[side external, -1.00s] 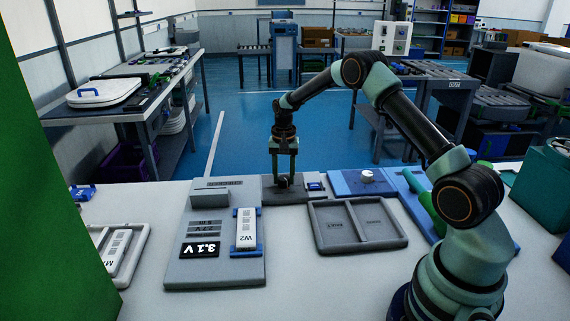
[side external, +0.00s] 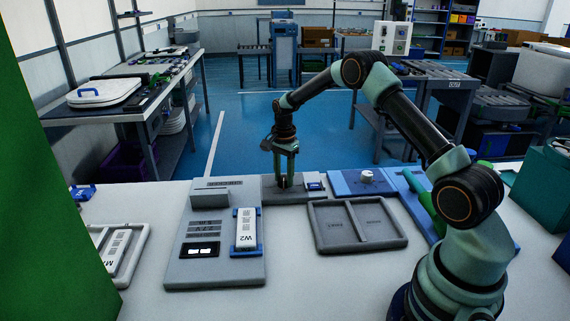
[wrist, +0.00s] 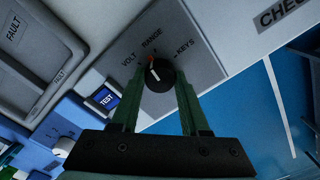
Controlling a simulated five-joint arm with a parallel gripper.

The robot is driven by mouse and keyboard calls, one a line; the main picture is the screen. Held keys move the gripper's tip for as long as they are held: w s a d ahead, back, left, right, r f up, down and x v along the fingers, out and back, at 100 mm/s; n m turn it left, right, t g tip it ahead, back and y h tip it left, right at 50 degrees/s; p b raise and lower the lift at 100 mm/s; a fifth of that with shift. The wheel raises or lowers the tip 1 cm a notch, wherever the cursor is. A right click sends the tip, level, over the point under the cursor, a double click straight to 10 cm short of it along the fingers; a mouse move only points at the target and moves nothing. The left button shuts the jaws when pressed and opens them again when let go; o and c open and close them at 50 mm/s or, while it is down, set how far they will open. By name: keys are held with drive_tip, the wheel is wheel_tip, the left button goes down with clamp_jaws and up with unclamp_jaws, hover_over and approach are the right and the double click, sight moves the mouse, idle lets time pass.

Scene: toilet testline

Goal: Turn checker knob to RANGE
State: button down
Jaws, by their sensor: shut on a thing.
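The checker knob (wrist: 160,75) is a round black dial with a white line and an orange mark at its edge, among the labels VOLT, RANGE and KEYS. In the wrist view the orange mark faces toward RANGE. My gripper (wrist: 157,88) is shut on the knob, with one green finger on each side. In the side view my gripper (side external: 284,182) points down at the dark knob panel (side external: 270,192), and its fingers mostly hide the knob. The grey checker (side external: 190,270) has a display (side external: 200,250) showing white dashes.
A white W2 module (side external: 246,229) sits in a blue holder on the checker. A blue TEST button (wrist: 106,98) is beside the knob. A grey two-compartment tray (side external: 322,240) and a blue box with a white knob (side external: 367,177) stand to the right.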

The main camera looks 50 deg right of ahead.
sight(284, 177)
drive_tip(key=shift+r+m, duration=0.1)
drive_tip(key=shift+m, duration=1.8)
drive_tip(key=shift+c, duration=2)
unclamp_jaws()
wheel_tip(284, 177, up, 12)
